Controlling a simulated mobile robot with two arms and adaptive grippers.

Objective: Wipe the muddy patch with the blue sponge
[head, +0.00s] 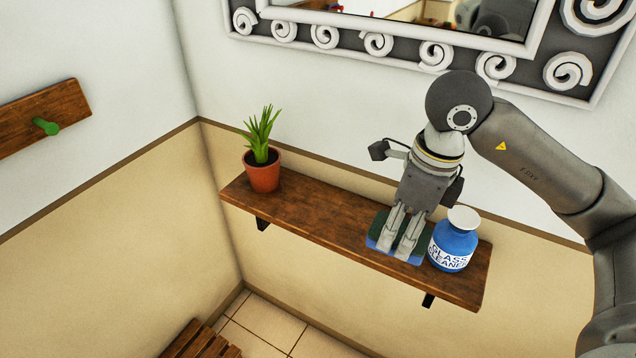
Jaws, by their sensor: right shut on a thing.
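The blue sponge (374,238) has a dark green upper side and lies at the wooden shelf, towards its right part. My right gripper (394,250) points down and is shut on the sponge; its fingers cover the sponge's middle. I cannot tell whether the sponge touches the shelf or is held just above it. No muddy patch can be made out in this view. My left gripper is not in view.
A blue glass cleaner bottle (453,246) stands close to the right of the sponge. A potted plant (264,172) stands at the shelf's left end. The shelf (320,215) is clear between plant and sponge. A framed mirror (400,45) hangs above. A peg rail (30,120) is at left.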

